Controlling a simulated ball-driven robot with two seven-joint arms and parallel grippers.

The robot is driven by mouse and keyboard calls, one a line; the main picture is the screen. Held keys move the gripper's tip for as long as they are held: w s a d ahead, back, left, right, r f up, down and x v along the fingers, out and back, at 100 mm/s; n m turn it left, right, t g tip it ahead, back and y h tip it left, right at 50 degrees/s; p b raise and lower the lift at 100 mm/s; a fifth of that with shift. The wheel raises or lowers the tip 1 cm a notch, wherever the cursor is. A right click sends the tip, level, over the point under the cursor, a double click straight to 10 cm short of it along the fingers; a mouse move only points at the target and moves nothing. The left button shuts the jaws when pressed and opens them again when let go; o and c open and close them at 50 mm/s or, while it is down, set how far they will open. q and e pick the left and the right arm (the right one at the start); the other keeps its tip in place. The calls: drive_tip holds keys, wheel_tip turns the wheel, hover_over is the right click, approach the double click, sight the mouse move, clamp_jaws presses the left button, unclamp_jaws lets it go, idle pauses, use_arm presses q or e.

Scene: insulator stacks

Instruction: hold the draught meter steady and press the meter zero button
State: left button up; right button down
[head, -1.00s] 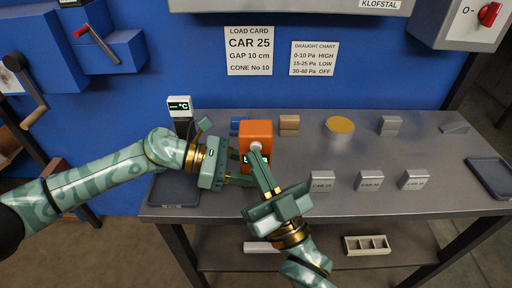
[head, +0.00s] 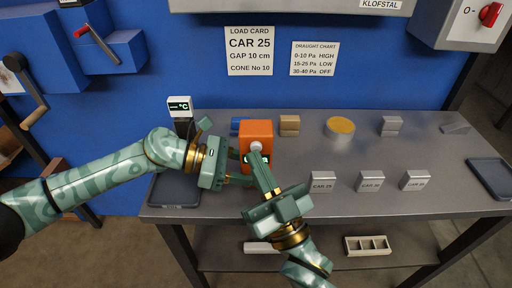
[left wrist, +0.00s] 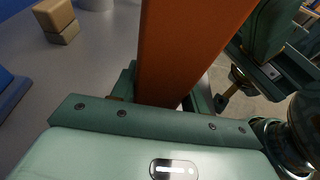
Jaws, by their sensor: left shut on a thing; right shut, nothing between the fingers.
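The orange draught meter (head: 257,129) stands upright on the grey table, with a round pale knob (head: 256,147) on its front and a dark display with green digits partly hidden below it. My left gripper (head: 238,167) is shut on the meter from the left. In the left wrist view the orange body (left wrist: 185,50) rises between the fingers. My right gripper (head: 257,160) is shut and empty, its fingertips at the front of the meter just below the knob. Whether they touch it, and where the zero button is, I cannot tell.
A thermometer-like display (head: 180,106) stands behind my left arm, above a dark tray (head: 176,190). Blocks marked as cars (head: 322,182) line the table front. A tan block (head: 289,125) and a yellow-topped round tin (head: 340,128) stand right of the meter. Bare table (head: 430,150) lies further right.

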drive_tip(key=shift+w+d+r, duration=0.1)
drive_tip(key=shift+d+r, duration=0.05)
drive_tip(key=shift+r, duration=0.3)
use_arm(q)
drive_tip(key=shift+w+a+f, duration=0.2)
drive_tip(key=shift+w, duration=0.15)
drive_tip(key=shift+w+f, duration=0.1)
drive_tip(key=shift+w, duration=0.05)
use_arm(e)
drive_tip(key=shift+s+f, duration=0.2)
drive_tip(key=shift+s, duration=0.9)
drive_tip(key=shift+s+f, duration=0.2)
drive_tip(key=shift+s, duration=0.9)
use_arm(q)
drive_tip(key=shift+s+d, duration=0.1)
drive_tip(key=shift+s, duration=0.1)
drive_tip(key=o, duration=0.8)
drive_tip(key=shift+o, duration=0.2)
